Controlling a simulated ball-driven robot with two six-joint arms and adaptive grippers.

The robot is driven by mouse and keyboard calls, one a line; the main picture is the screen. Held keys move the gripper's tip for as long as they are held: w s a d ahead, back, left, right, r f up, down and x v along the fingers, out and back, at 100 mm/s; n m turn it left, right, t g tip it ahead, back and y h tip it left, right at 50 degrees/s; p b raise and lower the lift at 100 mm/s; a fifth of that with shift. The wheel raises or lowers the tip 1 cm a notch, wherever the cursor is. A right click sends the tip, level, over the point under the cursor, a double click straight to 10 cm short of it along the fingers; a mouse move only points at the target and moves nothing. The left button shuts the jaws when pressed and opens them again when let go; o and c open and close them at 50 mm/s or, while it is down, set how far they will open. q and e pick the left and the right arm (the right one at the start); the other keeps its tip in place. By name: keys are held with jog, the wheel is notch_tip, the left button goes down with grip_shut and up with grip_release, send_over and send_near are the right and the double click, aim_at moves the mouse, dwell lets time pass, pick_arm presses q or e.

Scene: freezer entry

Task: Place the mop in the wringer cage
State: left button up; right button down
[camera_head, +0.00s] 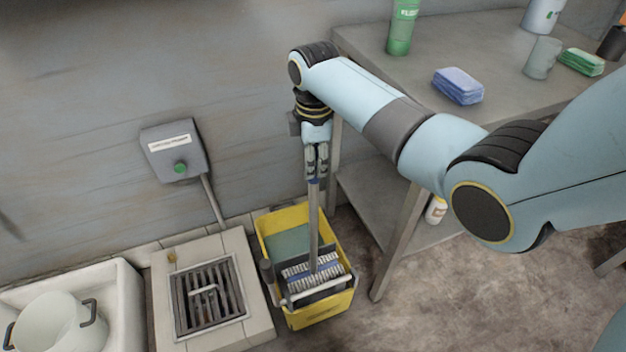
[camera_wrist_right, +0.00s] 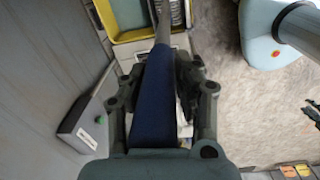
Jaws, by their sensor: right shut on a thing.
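The mop stands nearly upright in the head view, its grey handle (camera_head: 313,222) running down into a yellow bucket (camera_head: 335,312). My right gripper (camera_head: 316,172) is shut on the handle near its top. The right wrist view shows the mop's blue grip (camera_wrist_right: 154,95) between the fingers of my right gripper (camera_wrist_right: 160,85). The white-and-blue mop head (camera_head: 298,270) is at the grey wringer cage (camera_head: 320,292) in the bucket's near part. How deep it sits in the cage is hard to tell. My left gripper is out of view.
A floor drain grate (camera_head: 208,298) lies left of the bucket, beside a white basin (camera_head: 125,300) holding a pot (camera_head: 55,325). A grey wall box (camera_head: 175,150) hangs above. A metal table (camera_head: 415,75) with sponges and bottles stands close on the right. Floor is clear at lower right.

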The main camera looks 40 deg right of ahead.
jog(key=shift+f+b, duration=0.45)
jog(key=shift+f, duration=2)
jog(key=c, duration=1)
grip_release()
jog(key=shift+o, duration=0.2)
jog(key=r, duration=0.4)
jog(key=r+p, duration=0.1)
jog(key=r, duration=0.3)
jog(key=r+p, duration=0.1)
jog(key=r, duration=0.3)
jog(key=shift+s+a+r, duration=0.1)
jog(key=shift+s, duration=0.2)
